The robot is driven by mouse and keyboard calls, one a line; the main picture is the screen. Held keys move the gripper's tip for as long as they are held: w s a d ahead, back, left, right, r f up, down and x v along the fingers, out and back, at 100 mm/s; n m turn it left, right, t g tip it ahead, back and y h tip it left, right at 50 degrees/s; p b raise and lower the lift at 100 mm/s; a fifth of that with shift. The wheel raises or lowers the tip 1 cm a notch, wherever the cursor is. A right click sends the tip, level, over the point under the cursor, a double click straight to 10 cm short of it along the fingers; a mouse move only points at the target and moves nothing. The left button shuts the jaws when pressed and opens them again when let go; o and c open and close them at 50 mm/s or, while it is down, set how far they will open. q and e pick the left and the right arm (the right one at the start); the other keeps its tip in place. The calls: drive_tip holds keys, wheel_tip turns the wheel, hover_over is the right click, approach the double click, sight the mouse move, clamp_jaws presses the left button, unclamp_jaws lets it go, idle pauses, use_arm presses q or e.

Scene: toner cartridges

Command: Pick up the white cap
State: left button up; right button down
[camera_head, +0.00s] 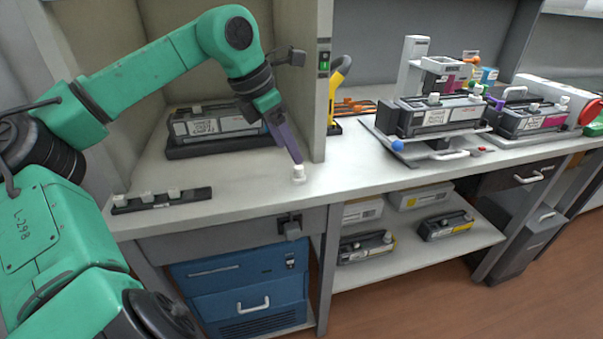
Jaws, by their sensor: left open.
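A small white cap (299,174) stands on the light worktop near its front edge. My left gripper (297,161), with purple fingers, reaches down from the upper left to just above and behind the cap. Its fingertips are close to the top of the cap; I cannot tell whether they touch it. It is open, and its fingers overlap from this side, so the gap between them is hidden. More white caps (146,197) sit in a black strip holder (187,199) at the left of the worktop. My right gripper is not in view.
A black toner cartridge (222,129) lies in the cubby behind my gripper. A grey upright panel (322,80) stands close to the right of the gripper. Cartridges on a tray (438,115) and a yellow-handled tool (337,85) are farther right. The worktop between holder and cap is clear.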

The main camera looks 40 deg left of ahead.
sight(299, 167)
use_arm(q)
drive_tip(key=x, duration=0.8)
drive_tip(key=shift+w+a, duration=0.25)
drive_tip(key=shift+r, duration=0.15)
clamp_jaws()
